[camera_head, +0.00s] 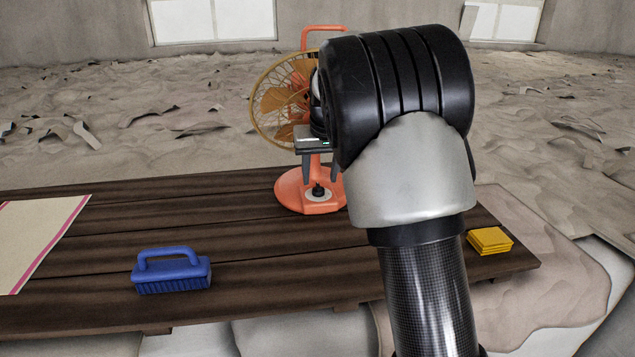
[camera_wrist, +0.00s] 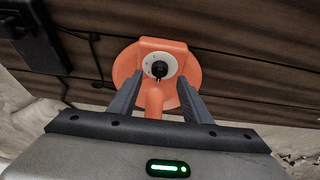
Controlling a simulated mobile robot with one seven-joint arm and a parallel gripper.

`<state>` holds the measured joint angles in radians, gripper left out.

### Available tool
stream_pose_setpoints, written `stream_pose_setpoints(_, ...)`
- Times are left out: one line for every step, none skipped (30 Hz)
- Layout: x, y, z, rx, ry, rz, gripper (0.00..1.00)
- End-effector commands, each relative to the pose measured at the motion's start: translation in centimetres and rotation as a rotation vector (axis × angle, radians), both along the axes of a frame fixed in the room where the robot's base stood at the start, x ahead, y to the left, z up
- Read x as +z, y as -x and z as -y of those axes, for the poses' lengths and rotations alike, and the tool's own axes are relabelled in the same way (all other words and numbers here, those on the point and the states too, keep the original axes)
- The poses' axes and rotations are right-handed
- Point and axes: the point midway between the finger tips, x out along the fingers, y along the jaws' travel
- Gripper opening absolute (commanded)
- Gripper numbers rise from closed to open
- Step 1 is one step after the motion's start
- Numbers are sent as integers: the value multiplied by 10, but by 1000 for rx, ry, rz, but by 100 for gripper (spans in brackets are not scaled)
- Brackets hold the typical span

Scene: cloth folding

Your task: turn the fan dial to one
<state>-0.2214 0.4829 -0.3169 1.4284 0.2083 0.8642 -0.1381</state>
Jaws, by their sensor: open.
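An orange fan (camera_head: 285,100) with a round wire guard stands upright on the dark wooden table; my arm hides part of its head. Its dial (camera_head: 318,192), a black knob on a white disc, sits on the front of the orange base (camera_head: 290,195). In the wrist view the dial (camera_wrist: 159,69) shows above the fingertips, its markings too small to read. My gripper (camera_head: 320,170) is open, pointing down above the dial. In the wrist view the two fingers of my gripper (camera_wrist: 157,88) stand apart on either side of the orange stem and dial, with nothing between them held.
The wooden table (camera_head: 240,240) carries a blue brush (camera_head: 172,270) at front left, a cream cloth with a pink stripe (camera_head: 35,235) at far left and yellow sponges (camera_head: 489,240) at right. A black box with a cable (camera_wrist: 30,38) lies near the fan. The table's middle is clear.

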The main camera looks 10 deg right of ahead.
Motion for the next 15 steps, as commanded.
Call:
stream_pose_setpoints(-9,-3,0,-1,1,-4,44)
stream_pose_setpoints(-13,-5,1,-2,1,-4,44)
stream_pose_setpoints(-19,-7,1,-2,1,-3,44)
stream_pose_setpoints(-22,-8,1,-1,1,-3,44)
stream_pose_setpoints(-26,-10,1,-2,0,-3,44)
stream_pose_setpoints(-29,-12,1,-1,1,-2,44)
stream_pose_setpoints(-32,-13,1,-1,1,-1,44)
stream_pose_setpoints(-34,-14,1,-1,1,-1,44)
stream_pose_setpoints(-36,-15,1,-1,1,-1,44)
stream_pose_setpoints(-37,-15,1,0,1,-1,44)
stream_pose_setpoints(-38,-15,1,0,1,-1,44)
stream_pose_setpoints(-39,-16,1,0,1,0,44)
stream_pose_setpoints(-39,-16,1,0,1,0,44)
stream_pose_setpoints(-39,-16,1,0,1,0,44)
stream_pose_setpoints(-39,-16,1,-1,1,0,44)
